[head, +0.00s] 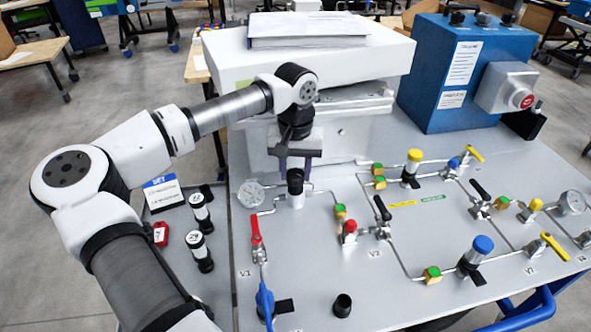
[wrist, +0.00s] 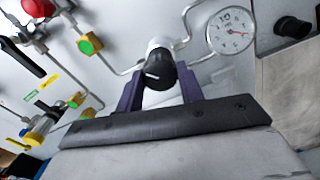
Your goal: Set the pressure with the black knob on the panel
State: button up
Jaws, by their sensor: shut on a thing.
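The black knob (head: 295,182) stands on a white cylindrical regulator body at the back left of the grey panel (head: 330,270). My gripper (head: 295,160) is above it, pointing down. In the wrist view the black knob (wrist: 160,68) sits between the two dark purple fingers of my gripper (wrist: 160,85), which are shut on it. A white line marks the knob's top. A round pressure gauge (head: 251,193) is just left of the knob; it also shows in the wrist view (wrist: 231,30) with a red needle. Its exact reading is too small to tell.
A red-handled valve (head: 257,240), a black-handled valve (head: 382,212) and thin pipes surround the knob. A white box (head: 330,60) rises behind. A blue box (head: 460,80) stands at back right.

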aim_at(295, 173)
dwell(0.4)
jog(key=o, duration=1)
notch_tip(295, 173, up, 14)
jog(key=shift+f+b, duration=0.1)
jog(key=shift+b, duration=0.6)
